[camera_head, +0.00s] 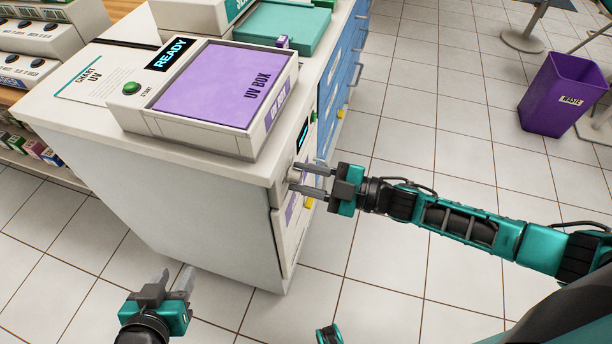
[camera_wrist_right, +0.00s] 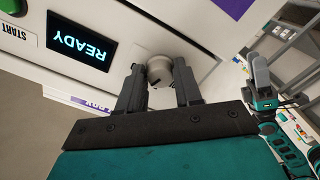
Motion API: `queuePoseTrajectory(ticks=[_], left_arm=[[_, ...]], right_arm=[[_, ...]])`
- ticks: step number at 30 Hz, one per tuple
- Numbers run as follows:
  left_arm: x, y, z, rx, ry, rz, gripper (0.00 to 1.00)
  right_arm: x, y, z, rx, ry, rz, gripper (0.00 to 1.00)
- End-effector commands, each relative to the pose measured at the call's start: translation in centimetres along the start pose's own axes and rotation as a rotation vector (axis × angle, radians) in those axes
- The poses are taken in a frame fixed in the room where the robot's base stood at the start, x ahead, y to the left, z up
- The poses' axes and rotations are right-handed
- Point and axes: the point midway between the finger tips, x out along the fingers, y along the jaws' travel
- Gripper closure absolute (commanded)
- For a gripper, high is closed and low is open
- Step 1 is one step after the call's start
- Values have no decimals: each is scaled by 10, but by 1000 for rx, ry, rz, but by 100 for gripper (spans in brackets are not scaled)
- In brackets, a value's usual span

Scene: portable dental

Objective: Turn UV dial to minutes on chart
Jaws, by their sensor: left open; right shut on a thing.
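The dial (camera_head: 294,174) is a small pale knob on the front face of the white cabinet. In the right wrist view the knob (camera_wrist_right: 160,67) is round and light grey, with a dark mark, between the fingertips. My right gripper (camera_head: 300,178) is shut on it, fingers pointing at the cabinet front. The UV chart (camera_head: 92,80) lies on the cabinet top at the left; its minutes are too small to read. The purple-lidded UV box (camera_head: 210,82) sits beside it. My left gripper (camera_head: 175,280) is open and empty, low in front of the cabinet.
A display reading READY (camera_head: 170,54) and a green START button (camera_head: 130,88) are on the box. In the wrist view a READY display (camera_wrist_right: 82,50) is beside the knob. A teal tray (camera_head: 285,27) stands behind. A purple bin (camera_head: 562,95) is far right. The floor between is clear.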

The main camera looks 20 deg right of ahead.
Motion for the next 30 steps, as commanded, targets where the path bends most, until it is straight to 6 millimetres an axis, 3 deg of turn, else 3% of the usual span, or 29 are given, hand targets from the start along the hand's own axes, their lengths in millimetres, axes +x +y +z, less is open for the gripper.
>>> queuePoseTrajectory(ticks=[4,5,12,22,30], left_arm=[[0,0,0,0,1,1,57],[0,0,0,0,1,1,57],[0,1,-1,0,1,1,57],[0,1,-1,0,2,1,57],[-1,0,-3,1,4,-1,57]], right_arm=[[0,-1,0,1,1,-1,96],[0,-1,0,1,1,-1,63],[0,0,0,2,0,-1,40],[-6,0,0,2,-1,-1,40],[-57,-1,0,3,-5,-4,40]])
